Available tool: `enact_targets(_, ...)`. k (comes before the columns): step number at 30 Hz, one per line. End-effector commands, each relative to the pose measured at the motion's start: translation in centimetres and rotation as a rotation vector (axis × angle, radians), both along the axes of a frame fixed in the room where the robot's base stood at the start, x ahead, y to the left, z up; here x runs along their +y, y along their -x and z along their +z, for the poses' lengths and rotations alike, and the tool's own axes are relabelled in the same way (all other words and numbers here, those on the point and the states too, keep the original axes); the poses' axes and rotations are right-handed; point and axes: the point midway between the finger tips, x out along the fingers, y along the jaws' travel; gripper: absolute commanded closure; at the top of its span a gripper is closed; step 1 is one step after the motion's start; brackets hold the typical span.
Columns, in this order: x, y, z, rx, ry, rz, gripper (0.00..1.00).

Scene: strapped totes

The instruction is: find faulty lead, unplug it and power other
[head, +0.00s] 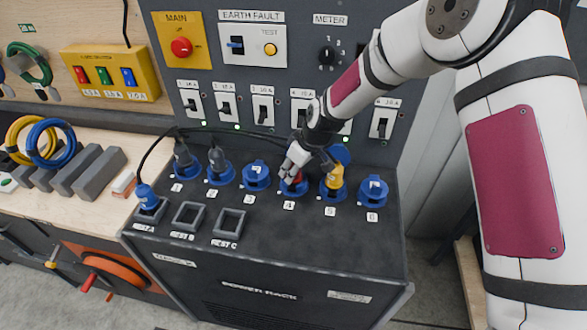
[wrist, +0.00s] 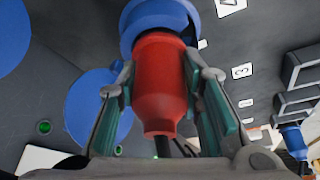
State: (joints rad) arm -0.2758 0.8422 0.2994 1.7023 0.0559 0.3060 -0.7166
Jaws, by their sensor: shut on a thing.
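The power rack (head: 265,268) has a row of numbered blue sockets. My gripper (head: 291,176) is shut on the red plug (wrist: 160,85) at socket 4, a finger on each side. In the wrist view, the plug's front end meets the blue socket (wrist: 158,18); how deep it sits is hidden. Dark plugs stand in socket 1 (head: 183,158) and socket 2 (head: 217,160). A yellow plug (head: 334,177) is in socket 5. Socket 3 (head: 256,176) and socket 6 (head: 373,190) have closed blue lids. A blue plug (head: 146,196) stands in test A.
Test B (head: 188,216) and test C (head: 229,222) are empty. Breaker switches (head: 226,108), a red MAIN button (head: 181,47) and a meter dial (head: 327,55) are on the upright panel. A black cable (head: 160,142) arches over the left sockets. Coiled leads (head: 48,140) lie left.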

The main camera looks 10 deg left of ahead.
Motion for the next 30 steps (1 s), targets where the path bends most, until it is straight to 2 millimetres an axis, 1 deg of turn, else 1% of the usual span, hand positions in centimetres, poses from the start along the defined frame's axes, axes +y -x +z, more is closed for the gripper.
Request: enact_targets(30, -0.01, -0.08, -0.04, 0.0, -0.001, 0.17, 0.99)
